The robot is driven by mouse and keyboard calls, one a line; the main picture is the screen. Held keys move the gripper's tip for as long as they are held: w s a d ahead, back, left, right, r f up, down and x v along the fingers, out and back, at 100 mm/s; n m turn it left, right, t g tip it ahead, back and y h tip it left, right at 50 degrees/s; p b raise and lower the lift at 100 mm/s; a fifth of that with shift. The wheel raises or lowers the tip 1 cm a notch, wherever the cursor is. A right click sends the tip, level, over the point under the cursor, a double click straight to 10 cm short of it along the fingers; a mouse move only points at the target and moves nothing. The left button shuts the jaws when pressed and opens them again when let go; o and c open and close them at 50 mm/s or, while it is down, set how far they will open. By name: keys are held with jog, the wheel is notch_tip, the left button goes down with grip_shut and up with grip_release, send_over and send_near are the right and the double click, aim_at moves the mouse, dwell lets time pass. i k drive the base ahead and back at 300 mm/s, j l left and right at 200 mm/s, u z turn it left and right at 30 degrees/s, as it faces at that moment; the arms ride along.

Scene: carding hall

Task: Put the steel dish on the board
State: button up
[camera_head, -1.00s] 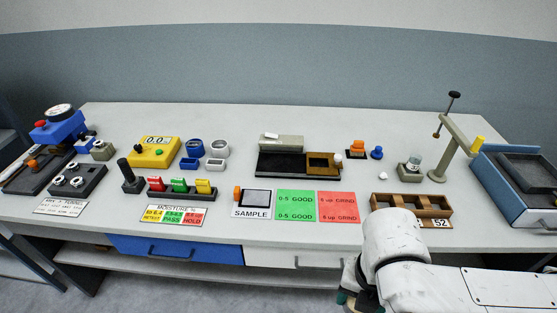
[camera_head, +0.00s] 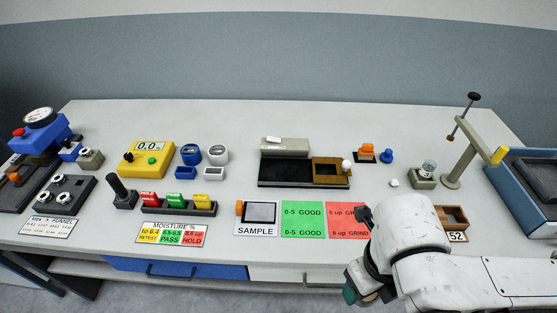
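A round pale-grey, steel-looking dish (camera_head: 218,154) sits on the bench beside a round blue dish (camera_head: 190,154). Which pale one is the steel dish is hard to tell. A black board (camera_head: 290,182) at mid-bench bears a grey block and a brown wooden frame; I cannot tell if it is the task's board. My gripper (camera_head: 357,288) hangs at the bench's front edge, right of centre, far from the dishes. Its fingers are mostly hidden.
A yellow meter (camera_head: 147,158) and red, green and yellow blocks on a dark rack (camera_head: 178,205) stand left. A SAMPLE card (camera_head: 256,218) and green card (camera_head: 302,220) lie in front. A wooden tray (camera_head: 455,218) and a stand (camera_head: 465,155) are right. Bare bench lies behind.

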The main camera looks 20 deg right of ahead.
aim_at(283, 172)
jog(key=i, duration=1.05)
